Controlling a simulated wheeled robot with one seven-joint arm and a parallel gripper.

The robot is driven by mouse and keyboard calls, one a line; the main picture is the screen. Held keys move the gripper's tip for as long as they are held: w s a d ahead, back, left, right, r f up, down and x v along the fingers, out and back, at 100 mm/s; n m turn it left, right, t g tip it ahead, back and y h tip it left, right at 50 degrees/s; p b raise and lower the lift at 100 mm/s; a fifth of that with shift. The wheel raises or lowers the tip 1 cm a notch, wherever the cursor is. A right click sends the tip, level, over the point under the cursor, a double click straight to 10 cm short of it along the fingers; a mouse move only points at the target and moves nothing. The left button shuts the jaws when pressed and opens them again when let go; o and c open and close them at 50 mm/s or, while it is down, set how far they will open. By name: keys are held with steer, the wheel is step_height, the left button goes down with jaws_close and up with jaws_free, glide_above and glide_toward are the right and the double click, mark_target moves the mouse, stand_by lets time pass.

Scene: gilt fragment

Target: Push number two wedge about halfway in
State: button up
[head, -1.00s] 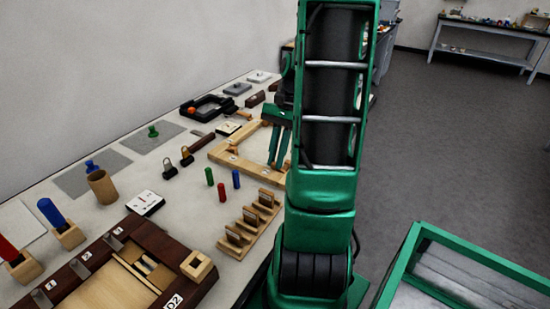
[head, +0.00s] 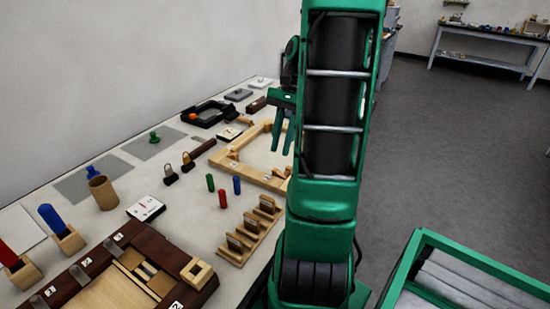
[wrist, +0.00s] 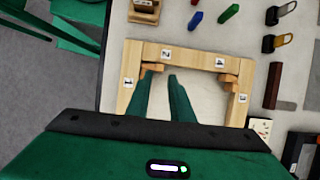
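A pale wooden frame (head: 262,177) lies on the table and also shows in the wrist view (wrist: 191,55), with number labels on its bars. In the wrist view the label 2 (wrist: 166,54) is on the top bar, near the left corner. A small tan wedge (wrist: 154,67) lies against the inside of that bar just below the label. A second piece at that corner is partly hidden by a finger. My gripper (wrist: 161,77) is open and empty, its two green fingertips apart over the frame's inside, close to that wedge. In the head view my gripper (head: 283,152) is above the frame; contact cannot be told.
More small wedges (wrist: 224,77) sit at the frame's other inner corner. Red, green and blue pegs (head: 223,198) and a slotted wooden rack (head: 236,256) stand nearer. Two padlocks (head: 188,164) and a dark bar (head: 203,148) lie left of the frame. The frame's middle is clear.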

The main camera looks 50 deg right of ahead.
steer(key=v, duration=0.4)
steer(key=shift+d+r, duration=0.15)
steer(key=shift+r, duration=0.15)
steer(key=shift+w, duration=0.1)
